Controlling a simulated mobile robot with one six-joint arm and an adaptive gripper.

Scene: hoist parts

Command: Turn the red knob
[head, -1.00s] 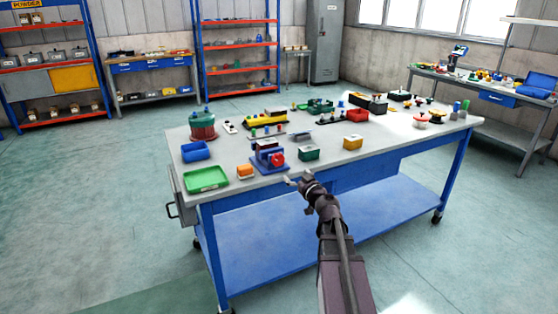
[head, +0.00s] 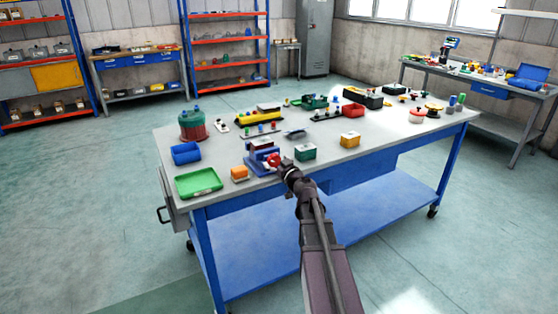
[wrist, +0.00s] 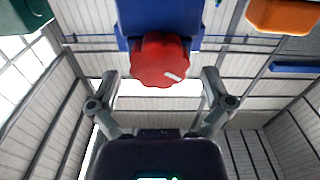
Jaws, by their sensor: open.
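The red knob (wrist: 160,60) sits on the front of a blue block-shaped device (wrist: 128,20) and carries a white mark at its lower right in the wrist view. In the head view the knob (head: 273,160) shows at the near edge of the workbench, on the blue device (head: 259,150). My gripper (wrist: 160,82) is open, with one finger on each side below the knob in the wrist view. No finger is seen to press on the knob there. In the head view my gripper (head: 282,166) is right at the knob and partly covers it.
On the workbench (head: 350,165), a green box (head: 305,153) stands right of the device and an orange block (head: 239,174) left of it. A green tray (head: 199,183) and a blue bin (head: 186,153) lie further left. A yellow box (head: 350,139) stands further right.

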